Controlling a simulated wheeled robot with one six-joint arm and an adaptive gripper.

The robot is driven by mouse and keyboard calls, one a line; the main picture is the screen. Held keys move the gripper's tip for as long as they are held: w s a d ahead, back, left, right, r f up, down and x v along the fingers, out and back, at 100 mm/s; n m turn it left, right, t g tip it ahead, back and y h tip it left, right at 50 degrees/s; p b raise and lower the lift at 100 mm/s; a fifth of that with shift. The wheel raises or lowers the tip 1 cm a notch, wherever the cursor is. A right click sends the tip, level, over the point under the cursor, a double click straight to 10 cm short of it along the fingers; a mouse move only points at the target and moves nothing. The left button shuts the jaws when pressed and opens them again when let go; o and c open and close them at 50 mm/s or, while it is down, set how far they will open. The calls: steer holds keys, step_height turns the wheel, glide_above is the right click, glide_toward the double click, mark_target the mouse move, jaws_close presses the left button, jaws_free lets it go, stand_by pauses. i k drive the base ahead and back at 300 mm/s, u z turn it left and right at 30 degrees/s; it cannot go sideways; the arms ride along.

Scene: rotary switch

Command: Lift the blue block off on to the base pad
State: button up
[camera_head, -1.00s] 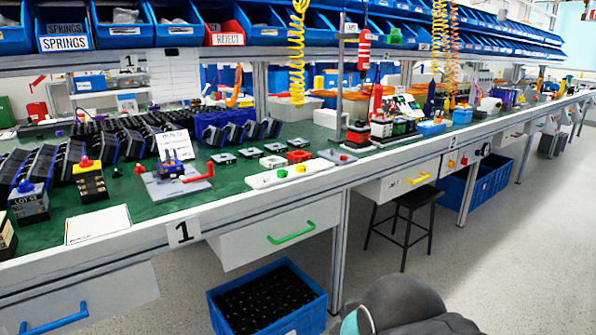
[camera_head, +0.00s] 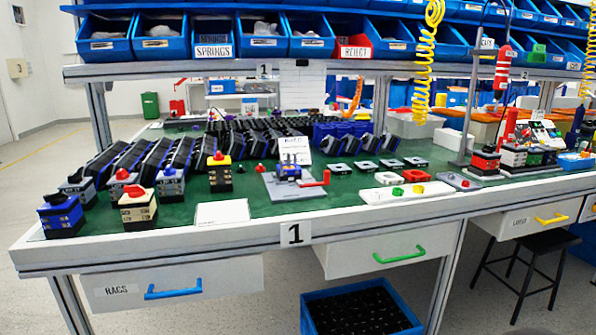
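A grey plate (camera_head: 273,190) lies on the green bench top, a little right of the middle. A small blue block (camera_head: 289,171) sits on it, with a red handle (camera_head: 318,182) to its right. A blue switch block (camera_head: 60,217) stands at the bench's front left corner. A flat white pad (camera_head: 222,212) lies near the front edge, left of the plate. I cannot tell for sure which blue piece or which flat piece the task names. My gripper is not in view.
Several switch blocks with coloured knobs stand at the left, such as a red-knobbed one (camera_head: 137,209) and a black one (camera_head: 219,176). Rows of black units fill the back. A white tray (camera_head: 407,191) lies at the right. A shelf of blue bins (camera_head: 170,39) overhangs the bench.

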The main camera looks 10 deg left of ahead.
mark_target(297, 170)
steer(key=u, duration=1.55)
steer(key=i, duration=1.2)
steer(key=z, duration=2.45)
